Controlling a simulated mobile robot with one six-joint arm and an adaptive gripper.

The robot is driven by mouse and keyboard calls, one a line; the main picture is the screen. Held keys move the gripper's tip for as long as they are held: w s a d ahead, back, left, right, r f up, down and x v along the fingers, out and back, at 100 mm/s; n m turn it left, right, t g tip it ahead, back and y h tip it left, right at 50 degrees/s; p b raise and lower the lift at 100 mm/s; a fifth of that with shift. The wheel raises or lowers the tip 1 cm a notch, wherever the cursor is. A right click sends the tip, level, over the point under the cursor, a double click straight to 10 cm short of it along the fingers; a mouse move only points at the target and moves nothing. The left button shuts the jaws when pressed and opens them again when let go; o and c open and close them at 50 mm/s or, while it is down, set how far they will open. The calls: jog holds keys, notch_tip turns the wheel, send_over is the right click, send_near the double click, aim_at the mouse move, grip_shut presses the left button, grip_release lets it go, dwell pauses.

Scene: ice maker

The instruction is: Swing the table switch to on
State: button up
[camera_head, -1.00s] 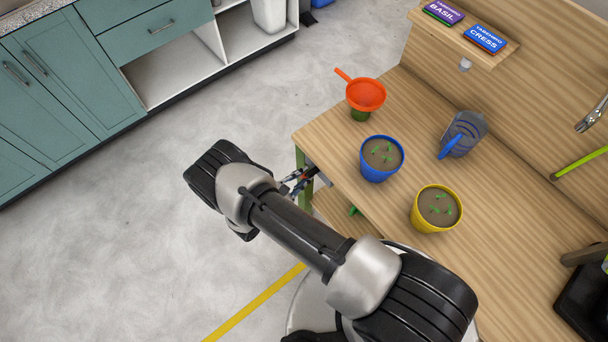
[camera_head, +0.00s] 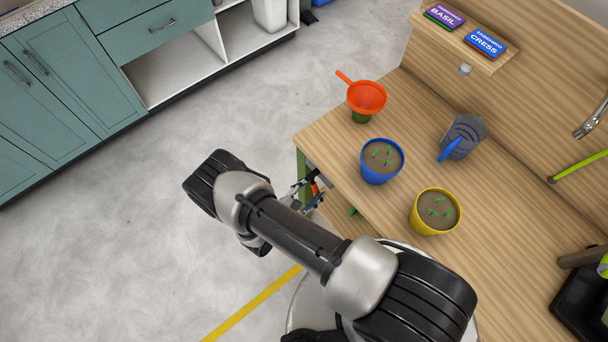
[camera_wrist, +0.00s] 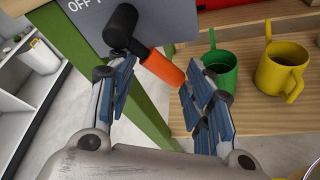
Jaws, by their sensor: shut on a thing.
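The table switch has a black pivot (camera_wrist: 122,27) and an orange handle (camera_wrist: 163,68) on a grey plate (camera_wrist: 90,22) in the wrist view. The plate is lettered OFF at its upper left. The handle slants down to the right from the pivot. My gripper (camera_wrist: 160,100) is shut on the handle, with a blue-padded finger on each side. In the head view my gripper (camera_head: 308,192) is at the table's left edge, beside a green leg. The orange handle (camera_head: 315,187) shows there as a small patch; the plate is largely hidden under the tabletop.
The table (camera_head: 330,145) carries a blue pot (camera_head: 381,172), a yellow pot (camera_head: 424,223), an orange funnel (camera_head: 366,98) and a measuring jug (camera_head: 461,138). Below, a shelf (camera_wrist: 238,112) holds a green cup (camera_wrist: 218,72) and a yellow can (camera_wrist: 279,72). Floor left of the table is clear.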

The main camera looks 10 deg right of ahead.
jog(key=shift+s+d+r+h, duration=0.3)
jog(key=shift+d+r+h, duration=0.15)
jog(key=shift+d, duration=0.15)
jog(key=o, duration=0.6)
jog(key=shift+c, duration=1)
jog(key=shift+v, duration=1.1)
jog(key=v, duration=0.5)
jog(key=shift+s+r, duration=0.1)
jog(key=shift+r, duration=0.1)
